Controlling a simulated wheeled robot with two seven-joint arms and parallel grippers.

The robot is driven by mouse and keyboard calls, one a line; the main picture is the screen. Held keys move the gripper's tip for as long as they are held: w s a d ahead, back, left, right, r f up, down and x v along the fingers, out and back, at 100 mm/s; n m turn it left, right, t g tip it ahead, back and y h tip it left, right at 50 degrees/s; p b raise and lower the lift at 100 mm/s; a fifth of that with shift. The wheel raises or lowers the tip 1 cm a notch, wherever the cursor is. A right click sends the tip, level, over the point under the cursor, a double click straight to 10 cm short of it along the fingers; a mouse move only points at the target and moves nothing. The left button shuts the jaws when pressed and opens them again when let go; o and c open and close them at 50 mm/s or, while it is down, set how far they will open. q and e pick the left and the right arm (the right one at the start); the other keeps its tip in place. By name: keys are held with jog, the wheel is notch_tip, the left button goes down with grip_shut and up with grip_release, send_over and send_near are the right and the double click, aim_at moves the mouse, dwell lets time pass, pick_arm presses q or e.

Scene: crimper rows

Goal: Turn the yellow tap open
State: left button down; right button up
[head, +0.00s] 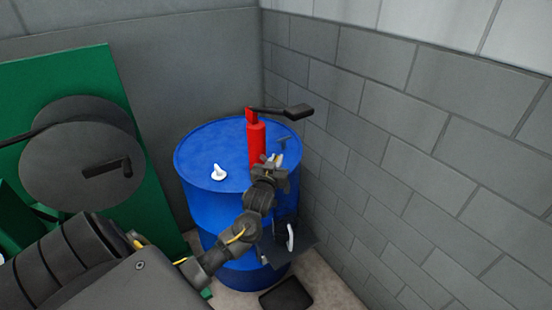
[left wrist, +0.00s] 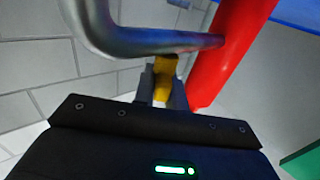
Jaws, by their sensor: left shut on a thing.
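A blue drum (head: 190,200) stands in the corner, with an upright red pump (head: 256,145) on its top. The red pump body also shows in the left wrist view (left wrist: 232,45), with a grey metal spout pipe (left wrist: 150,41) coming out of it. The yellow tap (left wrist: 164,72) sits just below the pipe in that view. My left gripper (head: 274,161) is beside the pump, over the drum top. In the left wrist view its two fingers are shut on the yellow tap, one on each side. In the head view the tap is too small or hidden to make out. My right gripper is not seen.
The pump's black handle (head: 290,111) sticks out to the right. A white cap (head: 219,173) sits on the drum top. A grey block wall (head: 400,130) is close on the right. A green panel with a dark reel (head: 75,160) stands left. A black tray (head: 287,294) lies on the floor.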

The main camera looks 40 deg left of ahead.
pick_arm(q)
jog(key=n+g+y, duration=0.1)
jog(key=y, duration=0.1)
jog(key=n+g+y, duration=0.1)
jog(key=n, duration=0.1)
jog(key=shift+w+d+y+p, duration=0.1)
jog(key=shift+d+y+p, duration=0.05)
jog(key=shift+y+p, duration=0.25)
jog(key=shift+n+g+y, duration=0.8)
jog(key=shift+g+y, duration=0.2)
jog(key=shift+g, duration=0.2)
jog(key=shift+n+g+y, duration=0.4)
jog(key=shift+n+g, duration=0.1)
jog(key=n+g+y+b, duration=0.2)
jog(key=n+g+b, duration=0.1)
jog(key=g, duration=0.1)
jog(key=shift+f, duration=0.1)
jog(key=shift+n+g+y+b, duration=0.5)
jog(key=shift+g, duration=0.4)
jog(key=shift+r, duration=0.25)
jog(key=c, duration=1.4)
grip_release()
jog(key=shift+f, duration=0.1)
jog(key=shift+c, duration=0.2)
